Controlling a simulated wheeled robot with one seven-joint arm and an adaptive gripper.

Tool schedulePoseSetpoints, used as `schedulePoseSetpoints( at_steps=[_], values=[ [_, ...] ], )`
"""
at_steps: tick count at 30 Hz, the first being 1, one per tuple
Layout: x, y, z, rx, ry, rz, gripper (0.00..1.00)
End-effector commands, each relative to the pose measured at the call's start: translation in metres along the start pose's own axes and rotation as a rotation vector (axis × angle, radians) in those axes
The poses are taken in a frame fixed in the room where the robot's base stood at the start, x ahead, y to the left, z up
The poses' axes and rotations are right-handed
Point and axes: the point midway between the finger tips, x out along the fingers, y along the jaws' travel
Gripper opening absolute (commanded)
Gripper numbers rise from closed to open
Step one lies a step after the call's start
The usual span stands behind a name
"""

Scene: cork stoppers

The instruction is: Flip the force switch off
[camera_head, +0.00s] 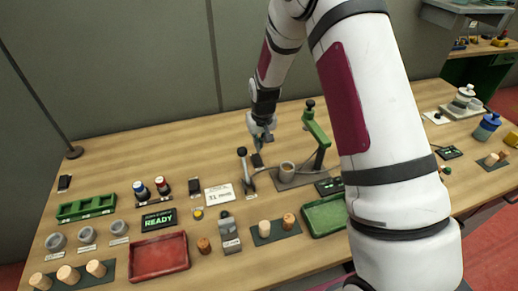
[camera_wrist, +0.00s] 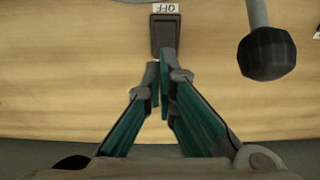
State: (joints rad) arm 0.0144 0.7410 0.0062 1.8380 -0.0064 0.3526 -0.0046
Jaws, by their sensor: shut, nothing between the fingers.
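A dark switch block (camera_wrist: 165,32) with a small white OFF label (camera_wrist: 165,8) is in the upper middle of the wrist view. In the head view a dark switch (camera_head: 257,160) sits just below my gripper, toward the back of the bench. My gripper (camera_wrist: 160,75) is shut and empty. Its fingertips are at the near end of the switch in the wrist view; I cannot tell whether they touch it. The head view shows my gripper (camera_head: 264,138) pointing down there. Any name on the switch and its rocker position cannot be made out.
A lever with a dark knob (camera_wrist: 267,53) stands close beside the switch, also in the head view (camera_head: 241,152).

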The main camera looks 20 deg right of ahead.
Motion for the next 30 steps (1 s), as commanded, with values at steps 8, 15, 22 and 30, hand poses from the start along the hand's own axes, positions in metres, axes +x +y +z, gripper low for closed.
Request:
schedulePoseSetpoints(
  at_steps=[8,15,22,30],
  values=[
    [-0.049,0.000,0.020,0.000,0.000,0.000,0.00],
    [-0.075,0.000,0.031,0.000,-0.001,0.000,0.00],
    [-0.081,0.000,0.034,0.000,-0.003,0.000,0.00],
    [-0.081,0.000,0.034,0.000,-0.003,0.000,0.00]
  ],
)
